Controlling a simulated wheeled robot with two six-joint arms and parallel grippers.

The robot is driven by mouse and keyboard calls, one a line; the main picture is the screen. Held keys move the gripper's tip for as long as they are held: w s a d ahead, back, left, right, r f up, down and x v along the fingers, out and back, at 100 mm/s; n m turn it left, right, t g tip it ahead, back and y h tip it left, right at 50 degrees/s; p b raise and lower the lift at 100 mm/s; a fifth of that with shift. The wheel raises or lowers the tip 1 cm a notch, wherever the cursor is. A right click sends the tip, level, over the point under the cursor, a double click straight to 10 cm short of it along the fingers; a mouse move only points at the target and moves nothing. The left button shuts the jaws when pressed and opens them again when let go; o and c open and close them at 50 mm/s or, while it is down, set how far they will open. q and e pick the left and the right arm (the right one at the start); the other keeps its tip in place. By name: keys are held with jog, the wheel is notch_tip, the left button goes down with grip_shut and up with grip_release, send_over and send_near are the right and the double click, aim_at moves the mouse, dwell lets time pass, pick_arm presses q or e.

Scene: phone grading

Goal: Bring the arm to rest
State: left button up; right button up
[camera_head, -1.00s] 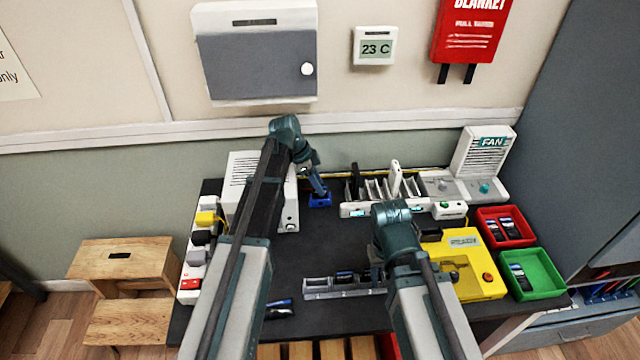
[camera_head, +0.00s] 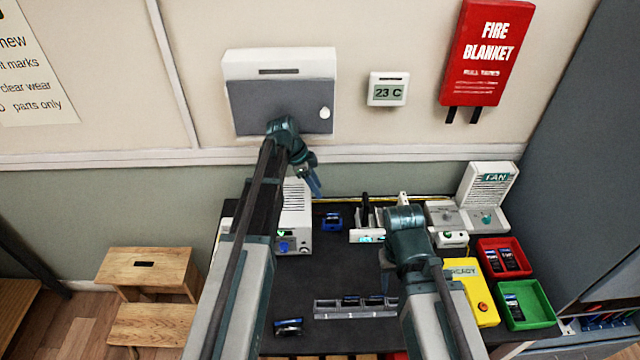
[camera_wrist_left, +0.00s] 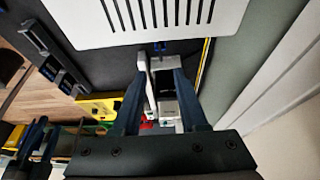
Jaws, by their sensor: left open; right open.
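My left arm reaches in from the left in the head view, and its gripper (camera_head: 316,184) is raised above the back of the dark table (camera_head: 290,285). In the left wrist view the two fingers (camera_wrist_left: 158,100) stand apart with nothing held between them. A small blue item (camera_head: 332,221) lies on the table below and right of the left gripper.
A white box (camera_head: 296,225) stands under the left arm. A rack (camera_head: 367,236), a fan unit (camera_head: 488,190), a yellow box (camera_head: 484,300), a red bin (camera_head: 503,273) and a green bin (camera_head: 540,290) crowd the right. A wooden step stool (camera_head: 150,270) stands left.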

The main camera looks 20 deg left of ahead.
pick_arm(q)
jog(key=shift+f, duration=0.1)
jog(key=s+d+n+y, duration=0.2)
jog(key=s+d+n, duration=0.1)
jog(key=s, duration=0.5)
jog(key=s+d+f+n+g+y, duration=0.1)
jog(key=s+d+n+y, duration=0.1)
jog(key=s+d+n, duration=0.2)
jog(key=s+d+n+y, duration=0.1)
jog(key=s+d+n, duration=0.3)
jog(key=s, duration=0.9)
jog(key=d, duration=0.3)
jog(key=shift+d+f+y, duration=0.2)
jog(key=shift+f+y, duration=0.05)
jog(key=shift+y, duration=0.15)
